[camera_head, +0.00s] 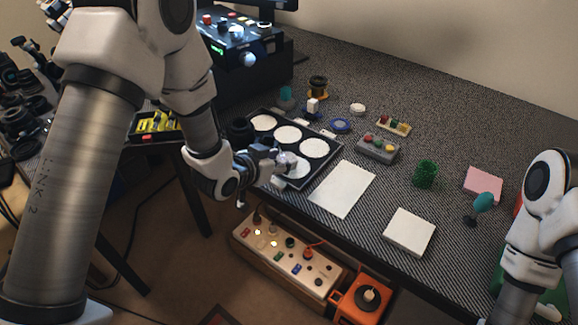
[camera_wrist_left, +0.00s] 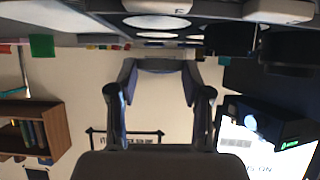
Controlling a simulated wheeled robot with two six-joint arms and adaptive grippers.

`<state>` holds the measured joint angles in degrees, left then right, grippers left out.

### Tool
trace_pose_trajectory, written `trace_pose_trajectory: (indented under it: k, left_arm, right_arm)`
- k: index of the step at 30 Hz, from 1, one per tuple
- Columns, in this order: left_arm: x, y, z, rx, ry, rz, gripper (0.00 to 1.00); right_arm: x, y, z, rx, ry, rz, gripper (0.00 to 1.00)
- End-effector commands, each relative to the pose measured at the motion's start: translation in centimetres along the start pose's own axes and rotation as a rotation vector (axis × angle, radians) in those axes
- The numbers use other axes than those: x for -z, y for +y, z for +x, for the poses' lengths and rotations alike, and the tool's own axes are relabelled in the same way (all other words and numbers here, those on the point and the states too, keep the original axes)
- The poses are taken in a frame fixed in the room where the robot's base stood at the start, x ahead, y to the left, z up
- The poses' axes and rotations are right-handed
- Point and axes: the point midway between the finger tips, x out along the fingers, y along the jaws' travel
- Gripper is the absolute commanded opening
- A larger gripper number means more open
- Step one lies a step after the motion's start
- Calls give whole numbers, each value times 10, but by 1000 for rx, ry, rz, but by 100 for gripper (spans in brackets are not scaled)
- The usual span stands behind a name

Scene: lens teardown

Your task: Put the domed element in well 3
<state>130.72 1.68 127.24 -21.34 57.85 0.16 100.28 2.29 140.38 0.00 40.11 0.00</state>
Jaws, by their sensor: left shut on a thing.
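The black tray (camera_head: 325,166) lies near the table's front edge. It has several round wells with white floors; the front one (camera_head: 297,168) is partly covered by my left gripper. I cannot read well numbers in the head view. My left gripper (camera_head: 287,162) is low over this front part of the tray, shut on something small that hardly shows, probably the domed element. In the left wrist view the gripper's fingers (camera_wrist_left: 160,68) show with white discs above them in the picture; the held piece cannot be made out. My right gripper is out of view; only its arm shows.
A white sheet (camera_head: 342,189) and a white block (camera_head: 409,232) lie right of the tray. A grey button box (camera_head: 377,148), green cup (camera_head: 425,173) and pink block (camera_head: 483,182) stand further right. A black machine (camera_head: 240,60) stands behind. The table's back right is clear.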

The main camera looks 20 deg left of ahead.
Motion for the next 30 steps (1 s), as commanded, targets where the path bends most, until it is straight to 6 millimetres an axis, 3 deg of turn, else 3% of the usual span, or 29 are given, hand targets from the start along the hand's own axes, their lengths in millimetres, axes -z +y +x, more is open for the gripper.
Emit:
trace_pose_trajectory:
  k: [5,10,22,23,24,30]
  left_arm:
    - [9,5,26,0,-1,-1,15]
    - [-14,5,40,0,-4,-3,15]
    - [-24,4,45,0,-1,-2,15]
    - [-23,4,44,0,-1,-2,60]
    - [-23,4,44,0,-1,-2,74]
    - [-23,4,44,0,-1,-2,74]
  right_arm:
    - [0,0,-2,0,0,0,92]
    - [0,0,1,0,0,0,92]
    - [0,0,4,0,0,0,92]
    - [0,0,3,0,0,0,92]
    - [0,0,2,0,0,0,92]
    - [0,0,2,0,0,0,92]
